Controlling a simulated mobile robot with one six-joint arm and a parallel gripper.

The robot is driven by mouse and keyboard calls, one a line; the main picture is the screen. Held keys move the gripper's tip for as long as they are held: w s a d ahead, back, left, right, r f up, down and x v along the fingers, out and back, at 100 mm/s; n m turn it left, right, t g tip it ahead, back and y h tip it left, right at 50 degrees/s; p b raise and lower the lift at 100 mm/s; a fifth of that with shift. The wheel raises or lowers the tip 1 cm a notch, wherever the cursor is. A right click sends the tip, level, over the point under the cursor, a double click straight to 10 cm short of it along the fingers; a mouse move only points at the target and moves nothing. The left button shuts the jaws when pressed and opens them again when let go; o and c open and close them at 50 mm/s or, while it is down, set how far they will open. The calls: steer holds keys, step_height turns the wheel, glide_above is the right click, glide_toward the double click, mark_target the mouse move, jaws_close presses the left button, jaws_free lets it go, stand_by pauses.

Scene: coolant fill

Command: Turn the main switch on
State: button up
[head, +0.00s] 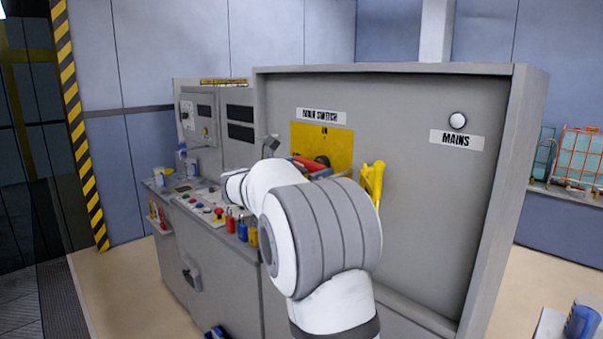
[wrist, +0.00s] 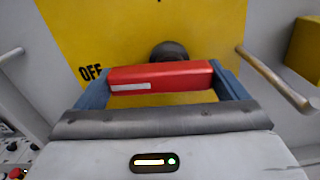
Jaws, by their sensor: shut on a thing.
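The main switch is a red handle (head: 309,164) on a dark round hub (head: 322,160), on a yellow plate (head: 340,140) of the grey cabinet. In the wrist view the red handle (wrist: 160,77) lies between the blue-grey fingers of my gripper (wrist: 162,82), with the hub (wrist: 169,50) just behind it. My gripper is shut on the handle. The word OFF (wrist: 91,72) shows left of the handle in the wrist view. A label stands at the plate's top in the head view. My arm hides the lower plate, so the handle's exact angle is hard to tell.
A pale round MAINS lamp (head: 457,120) sits at the cabinet's upper right. A yellow fitting (head: 372,182) sticks out right of the plate, close to my arm. A control desk (head: 205,207) with buttons and coloured padlock-like items stands at left.

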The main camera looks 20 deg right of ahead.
steer(key=m+b, duration=0.4)
steer(key=shift+s+d, duration=0.15)
steer(key=shift+d, duration=0.15)
steer(key=m+b, duration=0.5)
steer(key=shift+s+r, duration=0.1)
steer(key=shift+r, duration=0.1)
steer(key=m+b, duration=0.4)
steer(key=shift+s+d+r, duration=0.1)
steer(key=shift+s+d, duration=0.05)
steer(key=shift+s, duration=0.05)
steer(key=shift+s+r+m+b, duration=0.15)
steer(key=shift+m+b, duration=1.25)
steer(key=shift+m, duration=0.6)
